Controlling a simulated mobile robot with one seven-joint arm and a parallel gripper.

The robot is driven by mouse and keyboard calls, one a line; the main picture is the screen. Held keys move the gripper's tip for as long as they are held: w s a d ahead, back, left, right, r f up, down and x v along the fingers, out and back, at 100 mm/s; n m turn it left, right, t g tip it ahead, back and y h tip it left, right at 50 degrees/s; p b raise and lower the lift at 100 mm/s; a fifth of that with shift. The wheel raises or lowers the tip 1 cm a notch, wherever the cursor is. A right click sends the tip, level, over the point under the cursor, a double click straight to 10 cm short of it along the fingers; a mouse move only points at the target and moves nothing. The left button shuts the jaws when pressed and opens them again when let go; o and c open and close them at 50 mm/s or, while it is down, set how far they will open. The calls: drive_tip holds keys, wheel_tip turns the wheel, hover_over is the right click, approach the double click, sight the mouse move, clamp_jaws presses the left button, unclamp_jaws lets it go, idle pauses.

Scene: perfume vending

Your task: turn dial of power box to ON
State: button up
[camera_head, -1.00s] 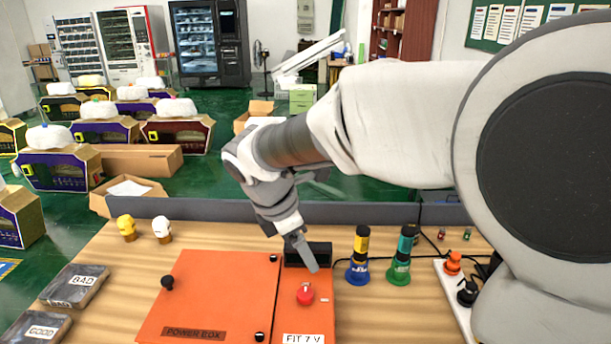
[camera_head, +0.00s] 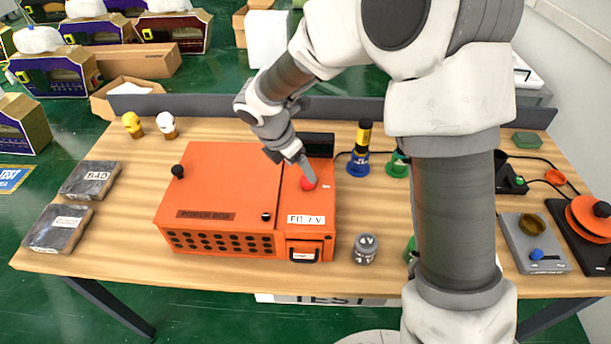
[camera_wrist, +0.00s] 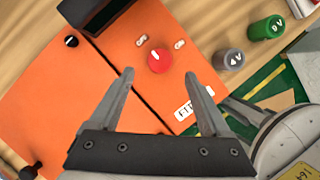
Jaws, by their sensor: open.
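The orange power box (camera_head: 225,190) sits on the wooden table in the head view, and it fills much of the wrist view (camera_wrist: 60,110). Its red dial (camera_head: 307,184) is on the top of the right section, just below my gripper's fingertips. In the wrist view the dial (camera_wrist: 159,60) has a pale mark and lies beyond and between the two fingertips, apart from them. My gripper (camera_head: 300,165) points down at the dial from behind; in the wrist view (camera_wrist: 158,85) its fingers are spread and empty.
A grey jar (camera_head: 365,249) stands to the right of the box. Blue (camera_head: 358,165) and green (camera_head: 397,165) based posts stand behind. A black raised part (camera_head: 318,145) is at the box's back.

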sight(305, 181)
drive_tip(key=x, duration=0.5)
drive_tip(key=shift+f, duration=0.25)
clamp_jaws()
